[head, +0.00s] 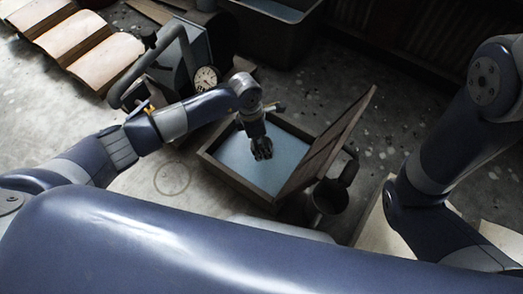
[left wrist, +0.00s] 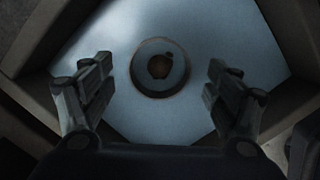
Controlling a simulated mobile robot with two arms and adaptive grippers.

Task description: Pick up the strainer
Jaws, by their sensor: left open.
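In the left wrist view a round grey piece with a raised rim and a brownish centre, apparently the strainer (left wrist: 159,67), lies on the pale blue floor of a wooden box. In the head view I cannot make it out; my left gripper hides that spot. The box (head: 226,177) has its lid (head: 330,142) standing open on the right. My left gripper (head: 262,153) points down inside the box outline. In the left wrist view its two fingers (left wrist: 160,80) are spread apart, one on each side of the strainer, with nothing between them. My right gripper is out of view.
A dark mug (head: 331,196) stands close to the lid on the right. A dark machine with a round gauge (head: 206,79) stands behind my left arm. A dark bin (head: 270,30) is at the back.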

